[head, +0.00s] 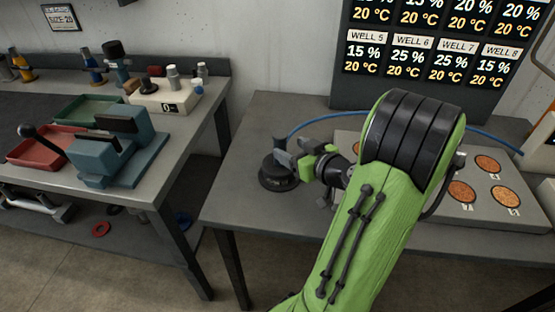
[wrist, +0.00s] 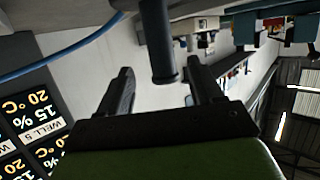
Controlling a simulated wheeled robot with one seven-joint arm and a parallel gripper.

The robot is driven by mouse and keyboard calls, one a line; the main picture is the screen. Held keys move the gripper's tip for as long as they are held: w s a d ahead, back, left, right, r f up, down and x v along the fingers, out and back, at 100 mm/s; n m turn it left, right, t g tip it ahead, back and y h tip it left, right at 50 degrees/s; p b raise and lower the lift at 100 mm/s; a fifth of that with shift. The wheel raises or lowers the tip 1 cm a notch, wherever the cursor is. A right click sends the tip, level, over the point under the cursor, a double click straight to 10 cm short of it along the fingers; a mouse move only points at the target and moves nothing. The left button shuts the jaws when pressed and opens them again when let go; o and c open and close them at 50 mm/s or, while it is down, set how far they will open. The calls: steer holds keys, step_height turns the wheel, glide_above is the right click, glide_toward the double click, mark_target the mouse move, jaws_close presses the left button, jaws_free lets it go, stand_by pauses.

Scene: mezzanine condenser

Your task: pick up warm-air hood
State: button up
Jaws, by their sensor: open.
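A round black piece, which looks like the warm-air hood (head: 276,178), sits on the grey bench left of the well plate. My gripper (head: 291,157) is at its upper right side in the head view, partly covering it. In the wrist view my gripper (wrist: 158,88) is open, its two dark fingers apart. A dark cylindrical post (wrist: 155,40) reaches from the top edge to between the fingertips. It seems to be part of the hood, but I cannot tell whether the fingers touch it. My arm hides part of the bench.
A blue hose (head: 330,117) runs along the back of the bench; it also shows in the wrist view (wrist: 65,52). A plate with orange round wells (head: 520,222) lies at right. The readout board (head: 435,45) stands behind. A second bench holds a blue press-like device (head: 115,155) and trays.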

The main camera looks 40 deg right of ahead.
mark_target(276, 143)
steer(key=x, duration=0.7)
steer(key=shift+w+a+f+p, duration=0.1)
steer(key=shift+w+f+p, duration=0.2)
steer(key=shift+w+p, duration=0.05)
steer(key=shift+s, duration=0.1)
jaws_close()
steer(key=shift+r, duration=0.1)
